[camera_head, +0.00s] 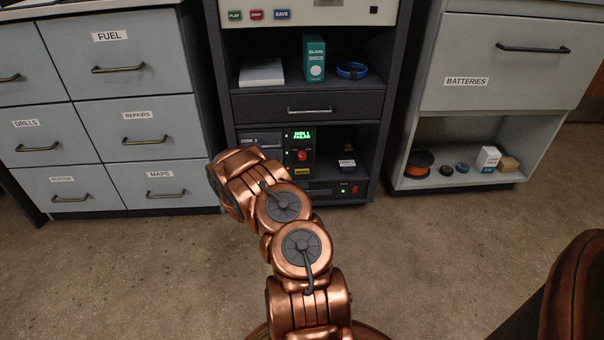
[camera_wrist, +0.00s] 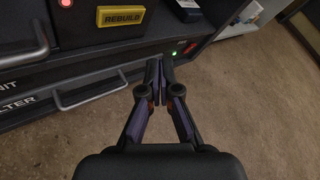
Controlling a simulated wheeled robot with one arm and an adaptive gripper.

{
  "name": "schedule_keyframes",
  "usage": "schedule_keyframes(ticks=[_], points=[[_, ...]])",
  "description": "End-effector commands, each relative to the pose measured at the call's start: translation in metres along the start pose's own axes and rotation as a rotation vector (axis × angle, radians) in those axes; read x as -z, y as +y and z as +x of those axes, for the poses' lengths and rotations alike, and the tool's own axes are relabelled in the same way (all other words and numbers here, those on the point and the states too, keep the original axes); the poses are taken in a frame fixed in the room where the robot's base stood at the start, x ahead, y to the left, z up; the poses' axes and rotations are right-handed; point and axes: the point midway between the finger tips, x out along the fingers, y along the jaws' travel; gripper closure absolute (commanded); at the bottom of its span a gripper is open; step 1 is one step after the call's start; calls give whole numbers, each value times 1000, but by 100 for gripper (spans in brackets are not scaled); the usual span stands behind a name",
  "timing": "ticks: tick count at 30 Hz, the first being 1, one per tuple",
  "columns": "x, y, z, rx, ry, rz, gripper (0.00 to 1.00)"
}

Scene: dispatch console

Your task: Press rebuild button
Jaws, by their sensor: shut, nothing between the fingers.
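The rebuild button is a yellow rectangle marked "REBUILD" (camera_wrist: 121,16), on the dark console front at the top of the wrist view. In the head view it is a small yellow patch (camera_head: 303,171) below a red knob. My gripper (camera_wrist: 160,62) is shut and empty. In the wrist view its fingertips are below and right of the button, apart from it in the picture. The gap in depth cannot be told. In the head view my arm reaches toward the console, and the gripper is hidden behind it.
A display reading "DISK 1 FAILED" (camera_head: 302,136) and a red knob (camera_head: 302,156) sit above the button. A green light (camera_wrist: 173,53) and a red button (camera_wrist: 189,48) are near the fingertips. A drawer handle (camera_wrist: 90,92) juts out at left. Floor to the right is clear.

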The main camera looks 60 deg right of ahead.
Motion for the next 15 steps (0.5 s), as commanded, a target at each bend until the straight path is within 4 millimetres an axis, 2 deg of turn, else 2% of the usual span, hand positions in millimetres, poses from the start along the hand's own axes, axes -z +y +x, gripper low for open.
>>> schedule_keyframes(ticks=[6, 15], points=[[-11, 13, 18, 1, 1, 2, 100], [-22, 22, 32, 2, 0, 2, 100]])
